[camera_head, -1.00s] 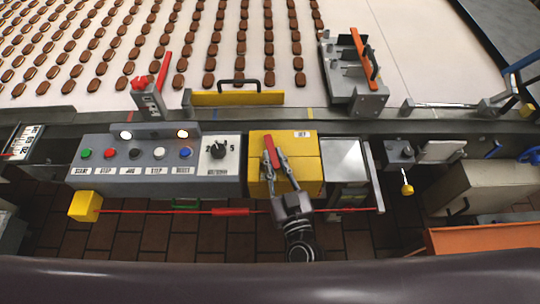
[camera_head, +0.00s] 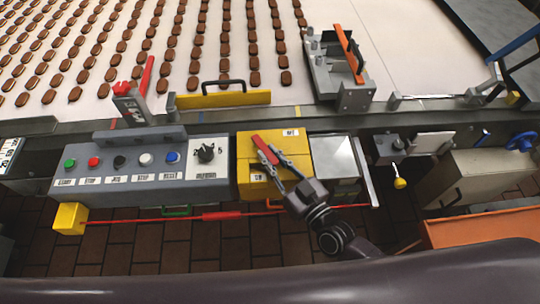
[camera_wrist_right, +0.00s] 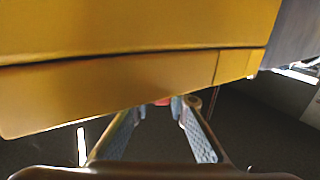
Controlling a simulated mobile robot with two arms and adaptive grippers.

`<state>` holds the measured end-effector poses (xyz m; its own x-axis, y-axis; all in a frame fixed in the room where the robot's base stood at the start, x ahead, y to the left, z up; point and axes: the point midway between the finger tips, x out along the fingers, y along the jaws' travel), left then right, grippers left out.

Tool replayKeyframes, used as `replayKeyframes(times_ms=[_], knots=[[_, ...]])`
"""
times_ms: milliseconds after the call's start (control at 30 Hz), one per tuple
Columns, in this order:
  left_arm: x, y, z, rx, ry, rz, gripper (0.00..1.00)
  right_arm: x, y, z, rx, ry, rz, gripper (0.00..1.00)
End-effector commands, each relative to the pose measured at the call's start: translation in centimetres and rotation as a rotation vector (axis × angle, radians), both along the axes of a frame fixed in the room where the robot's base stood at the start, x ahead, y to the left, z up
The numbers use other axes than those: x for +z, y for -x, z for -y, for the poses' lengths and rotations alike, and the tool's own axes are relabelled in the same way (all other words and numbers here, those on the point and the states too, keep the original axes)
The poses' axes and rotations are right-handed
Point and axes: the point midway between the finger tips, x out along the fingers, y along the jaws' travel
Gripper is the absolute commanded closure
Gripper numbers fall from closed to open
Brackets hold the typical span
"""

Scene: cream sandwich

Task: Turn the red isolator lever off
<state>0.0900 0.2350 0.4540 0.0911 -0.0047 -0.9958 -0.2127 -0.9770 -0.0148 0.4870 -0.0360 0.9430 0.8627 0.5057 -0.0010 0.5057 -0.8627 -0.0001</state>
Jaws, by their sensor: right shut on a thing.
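The red isolator lever (camera_head: 262,146) is on the front of the yellow box (camera_head: 300,150), right of the button panel. It is tilted, its upper end leaning left. My right gripper (camera_head: 271,157) comes from below right, with its fingers closed around the lever. In the right wrist view, a small red patch of the lever (camera_wrist_right: 162,102) shows between the fingertips, beneath the yellow box (camera_wrist_right: 120,85); most of the lever is hidden there. My left gripper is not in view.
The grey panel (camera_head: 110,182) with several buttons and a black dial (camera_head: 206,153) stands left of the box. A red rod (camera_head: 225,216) runs below it. A metal plate (camera_head: 333,158) is close on the right. An orange bin (camera_head: 480,228) is at lower right.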

Motion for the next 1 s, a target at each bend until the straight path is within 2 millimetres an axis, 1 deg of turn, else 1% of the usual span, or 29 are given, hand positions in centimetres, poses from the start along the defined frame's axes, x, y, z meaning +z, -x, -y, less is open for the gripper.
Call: replayKeyframes(times_ms=[33, 67, 200, 233, 400, 500, 633, 767, 900, 1000], knots=[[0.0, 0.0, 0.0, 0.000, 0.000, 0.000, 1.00, 0.0, 0.0, 0.1, -0.002, 0.001, 0.000, 1.00], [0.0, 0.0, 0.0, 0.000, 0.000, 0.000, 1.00, 0.0, 0.0, 0.1, -0.002, 0.001, 0.000, 0.83], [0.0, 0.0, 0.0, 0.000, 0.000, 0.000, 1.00, 0.0, 0.0, 0.1, -0.002, 0.001, 0.000, 0.68], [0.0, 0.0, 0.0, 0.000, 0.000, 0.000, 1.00, 0.0, 0.0, 0.1, -0.002, 0.000, 0.000, 0.67], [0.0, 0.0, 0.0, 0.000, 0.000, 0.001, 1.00, 0.0, 0.0, 0.0, -0.001, 0.000, 0.000, 0.67], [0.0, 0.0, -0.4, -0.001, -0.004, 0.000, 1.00, 0.0, 0.1, 0.1, -0.001, 0.000, 0.000, 0.67], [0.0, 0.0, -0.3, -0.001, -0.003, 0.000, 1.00, 0.0, 1.0, 0.6, -0.002, 0.001, -0.001, 0.67], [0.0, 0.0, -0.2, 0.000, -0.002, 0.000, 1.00, -0.2, 3.1, 1.9, -0.001, 0.003, -0.003, 0.67], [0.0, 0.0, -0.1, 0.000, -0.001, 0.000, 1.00, -0.2, 5.9, 3.4, 0.000, 0.004, -0.005, 0.67], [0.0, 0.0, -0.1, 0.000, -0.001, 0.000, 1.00, -0.2, 7.6, 4.5, -0.001, 0.003, -0.004, 0.67]])
